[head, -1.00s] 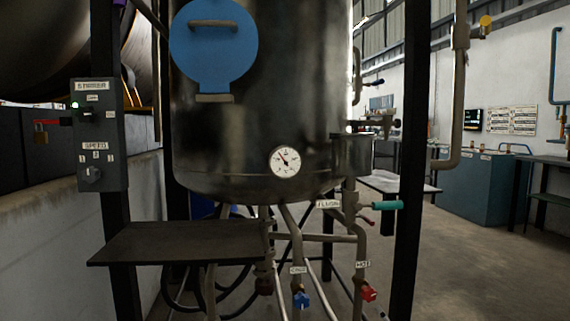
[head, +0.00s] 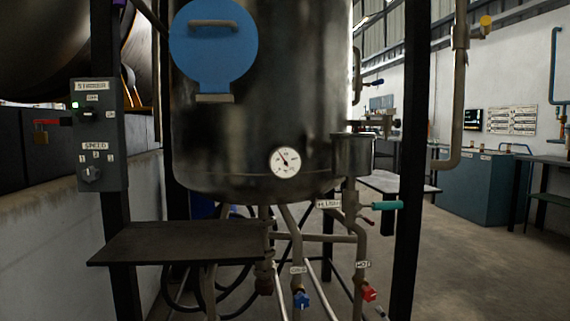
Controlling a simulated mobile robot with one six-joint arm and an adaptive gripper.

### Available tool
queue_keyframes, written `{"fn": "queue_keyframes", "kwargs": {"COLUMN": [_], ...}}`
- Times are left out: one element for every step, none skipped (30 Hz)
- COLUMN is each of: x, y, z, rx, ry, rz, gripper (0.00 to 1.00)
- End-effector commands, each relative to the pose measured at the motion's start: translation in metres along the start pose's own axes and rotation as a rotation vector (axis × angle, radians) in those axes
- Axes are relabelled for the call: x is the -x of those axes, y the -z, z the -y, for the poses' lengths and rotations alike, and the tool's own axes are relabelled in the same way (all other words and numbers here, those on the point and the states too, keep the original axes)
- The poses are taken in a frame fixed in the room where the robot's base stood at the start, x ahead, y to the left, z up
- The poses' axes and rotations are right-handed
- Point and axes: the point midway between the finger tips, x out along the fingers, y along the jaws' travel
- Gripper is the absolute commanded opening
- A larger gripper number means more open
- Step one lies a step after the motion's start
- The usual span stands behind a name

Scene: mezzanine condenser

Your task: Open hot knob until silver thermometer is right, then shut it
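The hot knob (head: 369,293) is red and sits on a pipe at the lower right, under a small white label (head: 363,265) that reads HOT. The silver thermometer (head: 285,162) is a round white dial on the lower front of the dark metal tank (head: 240,130). Its dark needle points to the upper left; the numbers are too small to read. A blue knob (head: 301,299) sits on the pipe to the left of the hot knob, under its own label. My gripper is not in view.
A dark shelf (head: 180,243) juts out below the tank at left. A stirrer control box (head: 100,135) hangs on the left post. A teal-handled lever (head: 387,205) sticks out by the FLUSH label. A black post (head: 408,160) stands right of the pipes. Floor at right is open.

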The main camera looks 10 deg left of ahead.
Motion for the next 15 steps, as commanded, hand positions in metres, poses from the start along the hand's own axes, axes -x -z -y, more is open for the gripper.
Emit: {"fn": "queue_keyframes", "kwargs": {"x": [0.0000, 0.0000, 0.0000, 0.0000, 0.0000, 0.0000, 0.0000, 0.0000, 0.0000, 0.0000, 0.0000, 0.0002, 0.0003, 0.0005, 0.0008], "y": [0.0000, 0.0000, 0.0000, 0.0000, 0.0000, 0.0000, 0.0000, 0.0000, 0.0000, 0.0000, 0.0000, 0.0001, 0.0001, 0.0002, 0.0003], "z": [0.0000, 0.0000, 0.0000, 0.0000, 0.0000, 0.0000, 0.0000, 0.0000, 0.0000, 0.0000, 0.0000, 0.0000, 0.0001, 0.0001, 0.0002], "rx": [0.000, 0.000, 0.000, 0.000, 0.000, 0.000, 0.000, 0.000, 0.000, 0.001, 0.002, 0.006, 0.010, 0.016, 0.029], "ry": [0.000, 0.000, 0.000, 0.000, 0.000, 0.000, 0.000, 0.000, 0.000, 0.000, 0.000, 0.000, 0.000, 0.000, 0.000], "rz": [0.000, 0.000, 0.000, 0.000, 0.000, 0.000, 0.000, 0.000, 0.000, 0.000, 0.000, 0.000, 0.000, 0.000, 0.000], "gripper": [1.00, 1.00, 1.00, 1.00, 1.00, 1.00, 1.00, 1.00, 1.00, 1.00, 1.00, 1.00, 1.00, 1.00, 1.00]}}
